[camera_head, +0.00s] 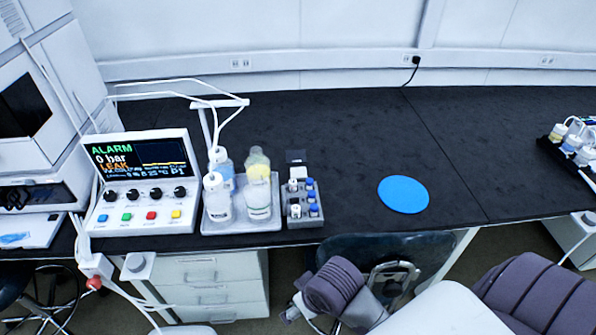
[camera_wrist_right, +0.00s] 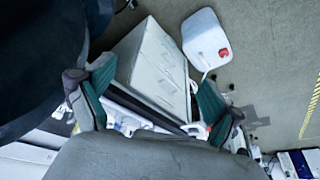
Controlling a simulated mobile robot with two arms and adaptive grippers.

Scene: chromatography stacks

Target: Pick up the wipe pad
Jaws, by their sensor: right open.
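A flat, round blue disc (camera_head: 403,194) lies on the black bench top, right of the bottles and near the front edge. It is the most pad-like thing in the head view, but I cannot confirm that it is the wipe pad. My right gripper (camera_wrist_right: 155,86) shows in the right wrist view with its two green-padded fingers spread and nothing held between them. It points down towards a white drawer unit and the floor, away from the disc.
The alarm control box (camera_head: 140,180), bottle tray (camera_head: 241,224) and vial rack (camera_head: 301,222) stand left of the disc. Another bottle rack (camera_head: 573,160) is at the far right. A dark chair (camera_head: 380,250) stands by the front edge. The bench around the disc is clear.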

